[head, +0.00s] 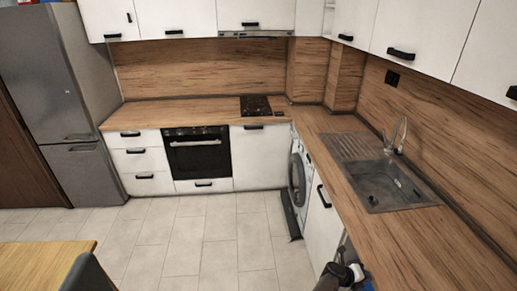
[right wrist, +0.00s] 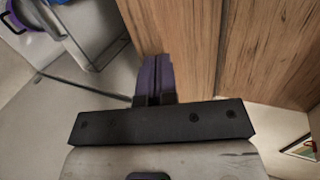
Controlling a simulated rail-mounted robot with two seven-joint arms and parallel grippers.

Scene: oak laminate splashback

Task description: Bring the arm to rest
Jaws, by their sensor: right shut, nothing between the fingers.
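My right arm shows at the bottom edge of the head view, low beside the right-hand counter (head: 385,240). In the right wrist view my right gripper (right wrist: 156,62) has its two dark purple fingers side by side, shut with nothing between them. The fingers point toward a wood-grain surface (right wrist: 245,45); I cannot tell whether they touch it. My left gripper is in neither view.
The counter holds a sink (head: 385,185) with a tap (head: 400,130). A washing machine (head: 298,180) and oven (head: 197,152) stand under the counters. A fridge (head: 65,95) is at left. A table corner (head: 40,260) and dark chair back (head: 88,275) are lower left.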

